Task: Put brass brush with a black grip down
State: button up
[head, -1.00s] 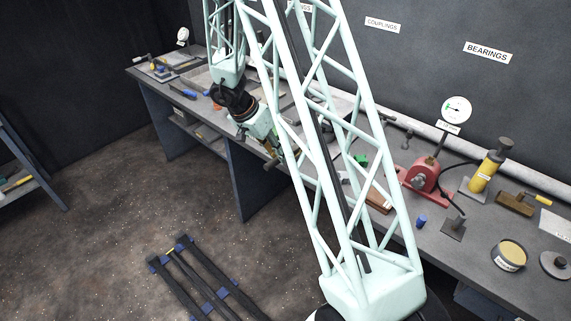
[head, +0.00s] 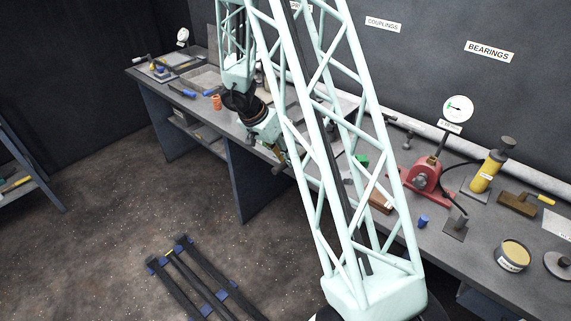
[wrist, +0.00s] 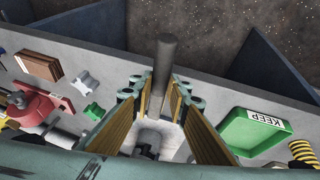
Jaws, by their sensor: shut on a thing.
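My gripper (wrist: 163,93) is shut on the brass brush with a black grip. In the wrist view, the dark cylindrical grip (wrist: 166,62) sticks out past the fingers toward the bench's front edge; I cannot make out the brass bristles. In the head view my gripper (head: 279,158) is by the front edge of the long grey workbench (head: 463,262), partly hidden behind my lattice arm. I cannot tell whether the brush touches the bench.
In the wrist view, a green tray marked KEEP (wrist: 238,131) lies to the right, with a yellow-and-black striped piece (wrist: 302,150) beyond. Brown blocks (wrist: 38,66), a grey fitting (wrist: 86,81), a green piece (wrist: 93,111) and a red device (wrist: 28,108) lie left. Bare bench shows between.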

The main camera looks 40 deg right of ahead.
jog(key=shift+f, duration=0.75)
jog(key=shift+f, duration=0.1)
jog(key=o, duration=0.9)
jog(key=p+v, duration=0.3)
jog(key=v, duration=0.9)
jog(key=shift+w, duration=0.15)
